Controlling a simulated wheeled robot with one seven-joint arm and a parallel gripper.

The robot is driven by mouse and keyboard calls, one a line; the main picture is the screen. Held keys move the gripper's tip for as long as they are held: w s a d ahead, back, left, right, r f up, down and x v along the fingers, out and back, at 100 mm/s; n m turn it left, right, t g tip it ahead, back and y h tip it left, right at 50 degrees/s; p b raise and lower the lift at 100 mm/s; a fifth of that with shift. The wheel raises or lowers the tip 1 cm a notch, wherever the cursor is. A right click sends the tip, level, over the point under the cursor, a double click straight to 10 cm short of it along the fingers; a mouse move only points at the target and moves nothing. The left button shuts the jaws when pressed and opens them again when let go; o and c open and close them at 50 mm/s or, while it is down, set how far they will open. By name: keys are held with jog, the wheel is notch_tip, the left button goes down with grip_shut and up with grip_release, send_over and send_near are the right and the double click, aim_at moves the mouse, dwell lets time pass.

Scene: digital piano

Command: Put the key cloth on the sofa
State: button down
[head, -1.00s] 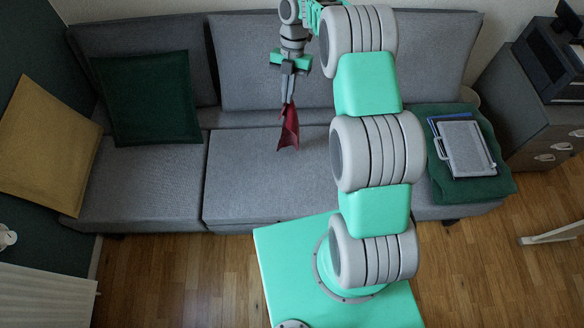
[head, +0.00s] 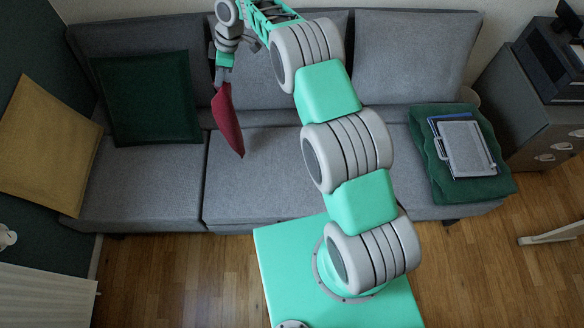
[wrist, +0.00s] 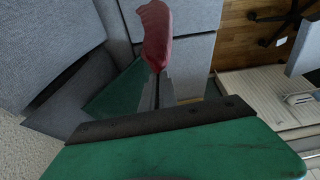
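The key cloth (head: 227,120) is dark red and hangs down from my gripper (head: 222,80) in the head view. My gripper is shut on its upper end. The cloth hangs above the seat of the grey sofa (head: 250,190), in front of the backrest. I cannot tell whether its lower tip touches the seat. In the wrist view the cloth (wrist: 156,30) extends from between the fingertips (wrist: 157,75), with the sofa behind it.
A dark green cushion (head: 145,95) and a yellow cushion (head: 45,145) lean at the sofa's left. A folded green blanket (head: 440,180) with a grey clipboard (head: 465,148) lies at the right end. The middle of the seat is bare. A dark cabinet (head: 535,120) stands at the right.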

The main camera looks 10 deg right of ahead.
jog(key=shift+m, duration=0.3)
jog(key=s+d+f, duration=0.8)
jog(key=d+f, duration=0.5)
jog(key=f, duration=0.1)
jog(key=s+d+f, duration=0.8)
jog(key=d+f, duration=0.5)
jog(key=f, duration=0.1)
jog(key=s+d+f, duration=0.8)
jog(key=d+f, duration=0.4)
jog(key=f, duration=0.2)
jog(key=shift+s+d+f, duration=0.1)
jog(key=shift+s+d, duration=0.15)
jog(key=shift+d, duration=0.15)
jog(key=c, duration=1.2)
grip_release()
